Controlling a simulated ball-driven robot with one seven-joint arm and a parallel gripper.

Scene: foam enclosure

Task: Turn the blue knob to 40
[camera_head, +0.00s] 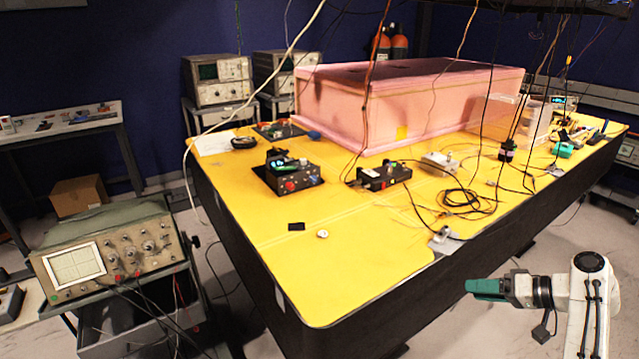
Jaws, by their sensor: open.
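My gripper (470,288), with teal fingers, is at the lower right, pointing left. It is open and empty, in front of the yellow table's near right edge and apart from everything on it. A black control box (288,178) stands on the left part of the table, with a red knob or button (290,187) and a small bluish spot (313,179) on it. I cannot tell whether that spot is the blue knob. No scale or number 40 is readable. Another black box (384,176) with small controls stands to its right.
The yellow table (330,280) is bare at its near left, except for a small black piece (296,226) and a white disc (322,234). A pink foam enclosure (400,100) fills its back. Cables hang and coil at the right. An oscilloscope (110,255) stands at the lower left.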

